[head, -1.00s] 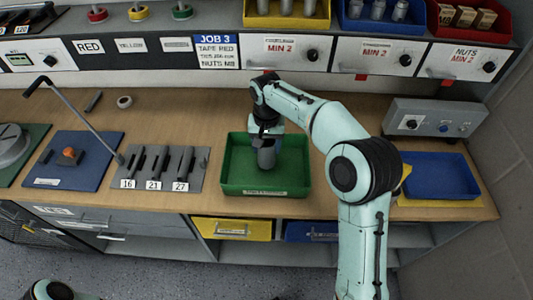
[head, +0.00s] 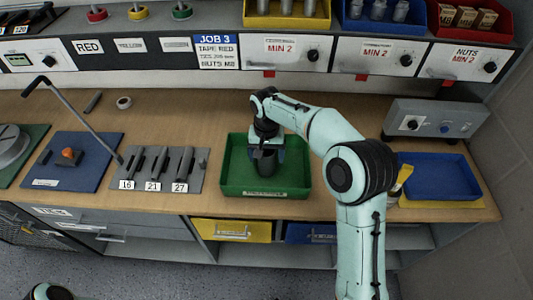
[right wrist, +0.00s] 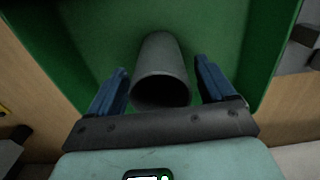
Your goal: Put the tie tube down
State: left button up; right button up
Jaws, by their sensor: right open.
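The tie tube (head: 266,168) is a grey hollow cylinder inside the green tray (head: 238,189) on the bench. In the right wrist view the tube (right wrist: 162,62) has its open end toward me, and the green tray surface (right wrist: 95,40) lies behind it. My right gripper (head: 266,152) is just above the tube. Its two blue fingers (right wrist: 162,88) are spread on either side of the tube, with a gap on both sides. The tube appears to rest in the tray. My left gripper is not clearly seen; only a small arm part shows at the bottom left.
Left of the tray is a grey holder (head: 190,183) with several tools marked 16, 21 and 27. A blue mat (head: 95,172) lies farther left. A blue tray (head: 440,178) and a grey control box (head: 437,118) stand at right. Shelf bins (head: 287,20) overhang the back.

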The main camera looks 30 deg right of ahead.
pick_arm(q)
jog(key=w+r+p, duration=0.1)
jog(key=r+p, duration=0.1)
jog(key=shift+w+r, duration=0.35)
jog(key=shift+r, duration=0.05)
pick_arm(e)
notch_tip(320, 180, up, 12)
jog(key=shift+r, duration=0.15)
